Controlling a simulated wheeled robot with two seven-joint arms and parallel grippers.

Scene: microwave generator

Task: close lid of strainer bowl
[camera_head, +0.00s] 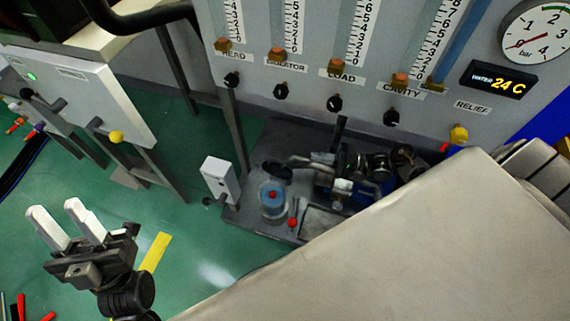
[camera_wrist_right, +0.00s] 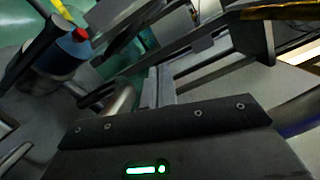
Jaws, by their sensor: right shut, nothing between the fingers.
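The strainer bowl (camera_head: 272,203) is a clear round cup with a blue inside and a red spot on top, standing on the dark base at the foot of the panel. A dark rounded piece (camera_head: 277,170) is just behind it; I cannot tell whether this is its lid. In the right wrist view the blue bowl (camera_wrist_right: 62,52) is at the upper left, partly behind a dark bar. My right gripper (camera_wrist_right: 160,84) is shut and empty, to the right of the bowl and apart from it. My left gripper (camera_head: 56,209) is open and empty over the green floor.
A grey pipe (camera_head: 310,161) and dark fittings crowd the base right of the bowl. A white box (camera_head: 219,180) stands at its left. A red-tipped lever (camera_head: 292,222) is close in front. A large beige surface (camera_head: 420,250) fills the lower right.

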